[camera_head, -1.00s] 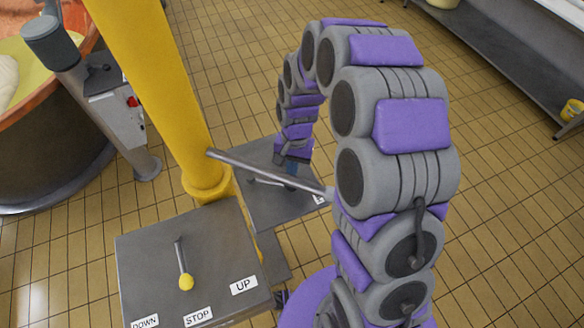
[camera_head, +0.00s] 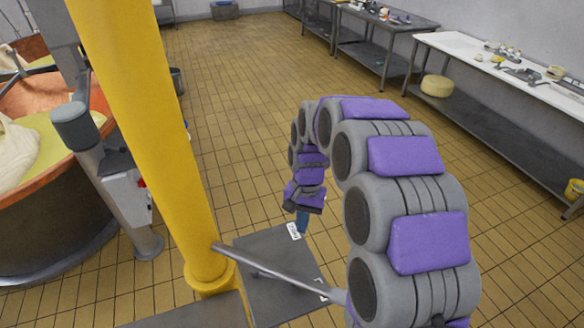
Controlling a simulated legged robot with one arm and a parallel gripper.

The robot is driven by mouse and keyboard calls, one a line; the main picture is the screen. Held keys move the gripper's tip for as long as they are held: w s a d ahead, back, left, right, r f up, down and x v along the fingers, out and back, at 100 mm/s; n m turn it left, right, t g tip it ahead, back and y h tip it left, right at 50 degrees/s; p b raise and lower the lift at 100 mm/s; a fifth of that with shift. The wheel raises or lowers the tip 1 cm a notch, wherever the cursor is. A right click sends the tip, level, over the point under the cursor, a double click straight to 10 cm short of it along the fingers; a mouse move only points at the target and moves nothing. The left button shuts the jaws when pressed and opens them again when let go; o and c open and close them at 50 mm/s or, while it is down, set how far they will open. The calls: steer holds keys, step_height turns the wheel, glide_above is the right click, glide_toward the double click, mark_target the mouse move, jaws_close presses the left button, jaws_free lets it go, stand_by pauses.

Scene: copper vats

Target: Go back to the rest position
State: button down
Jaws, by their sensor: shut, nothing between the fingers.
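My purple and grey arm arches up on the right side of the view, and its end hangs down near the middle. My gripper (camera_head: 302,221) is at that end, a small blue tip pointing down. It looks shut and empty. It shows just above the far edge of a grey control panel (camera_head: 262,296), near a white label (camera_head: 294,231). I cannot tell the exact gap. Part of the panel and its lever is hidden behind a grey bar (camera_head: 275,268) and my arm.
A thick yellow post (camera_head: 160,140) stands left of my arm. Copper vats (camera_head: 45,185) and a grey stand (camera_head: 130,195) are further left. Tables (camera_head: 490,100) line the right wall, with a yellow cheese wheel (camera_head: 437,86) below. The tiled floor (camera_head: 245,75) ahead is clear.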

steer(key=shift+s, duration=0.1)
steer(key=s+d+r+n+b, duration=0.1)
steer(key=s+d, duration=0.1)
steer(key=s, duration=0.8)
steer(key=s+d+r+n+b, duration=0.1)
steer(key=s+d+r, duration=0.1)
steer(key=s, duration=0.8)
steer(key=s+d+r+n+b, duration=0.1)
steer(key=s+d+n+b, duration=0.1)
steer(key=s, duration=0.9)
steer(key=shift+d+r+h, duration=0.3)
steer(key=shift+r+h, duration=0.1)
